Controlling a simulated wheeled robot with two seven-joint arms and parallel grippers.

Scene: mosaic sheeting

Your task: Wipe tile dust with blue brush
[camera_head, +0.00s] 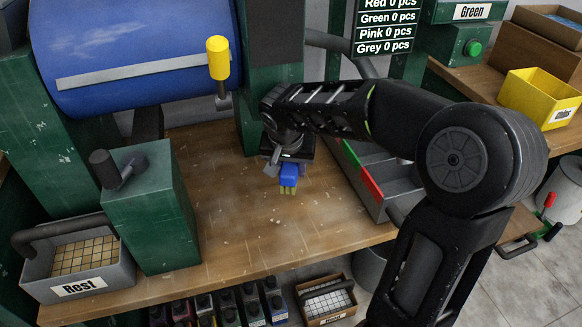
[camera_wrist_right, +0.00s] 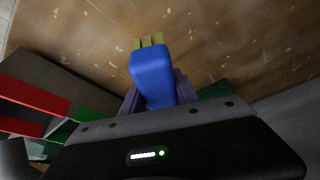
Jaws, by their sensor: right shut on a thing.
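The blue brush (camera_head: 289,176) has yellowish bristles and is held in my right gripper (camera_head: 285,165) above the wooden worktop (camera_head: 240,215), toward its back. In the right wrist view the brush (camera_wrist_right: 152,75) points away from my gripper (camera_wrist_right: 150,100), with its bristle end against the wood in the picture. Whether the bristles touch the wood I cannot tell. Pale specks of tile dust (camera_head: 275,221) are scattered over the worktop. They also show in the right wrist view (camera_wrist_right: 215,50). My left gripper is not in view.
A green post with a lever (camera_head: 150,215) and a grey "Rest" bin (camera_head: 85,268) with tiles stand at the left. A blue drum (camera_head: 140,45) is behind. A grey divided tray (camera_head: 378,175) lies right of the brush. The worktop's middle is free of large objects.

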